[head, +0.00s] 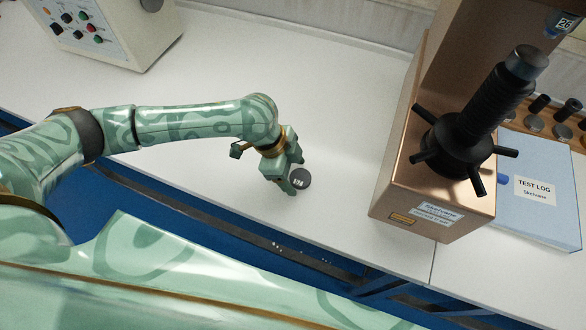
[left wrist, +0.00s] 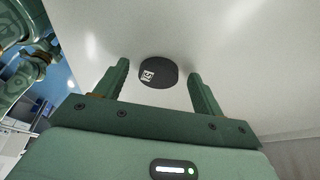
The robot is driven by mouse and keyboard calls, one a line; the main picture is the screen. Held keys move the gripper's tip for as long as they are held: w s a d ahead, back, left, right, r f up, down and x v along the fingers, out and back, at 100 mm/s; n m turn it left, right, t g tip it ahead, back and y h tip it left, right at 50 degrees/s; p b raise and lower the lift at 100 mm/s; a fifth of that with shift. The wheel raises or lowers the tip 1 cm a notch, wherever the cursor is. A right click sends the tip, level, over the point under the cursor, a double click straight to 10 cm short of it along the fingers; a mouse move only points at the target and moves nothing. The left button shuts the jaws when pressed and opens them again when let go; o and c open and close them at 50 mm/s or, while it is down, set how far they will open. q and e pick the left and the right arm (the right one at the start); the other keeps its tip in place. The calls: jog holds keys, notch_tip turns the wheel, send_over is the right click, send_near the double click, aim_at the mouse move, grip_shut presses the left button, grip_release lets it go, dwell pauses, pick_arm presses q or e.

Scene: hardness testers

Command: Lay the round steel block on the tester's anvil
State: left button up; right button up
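The round steel block (head: 301,178) is a small dark disc with a white label, lying on the white bench. In the left wrist view the block (left wrist: 158,73) shows between the two fingertips, with a gap on each side. My left gripper (head: 291,183) is low at the bench beside the block, open and empty; its fingers (left wrist: 160,82) stand apart in the wrist view. The tester (head: 440,195) is a copper-coloured machine at the right. Its black screw with a spoked handwheel carries the grey anvil (head: 527,62) on top, which looks bare. My right gripper is not in view.
A blue test log folder (head: 545,205) lies right of the tester. Behind it is a wooden rack with several dark cylindrical pieces (head: 562,131). A pale control box (head: 125,30) with coloured knobs stands at the back left. The bench between box and tester is clear.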

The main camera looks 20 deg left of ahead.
pick_arm(q)
jog(key=shift+r, duration=0.1)
jog(key=p+v, duration=0.4)
jog(key=v, duration=0.8)
jog(key=shift+p, duration=0.3)
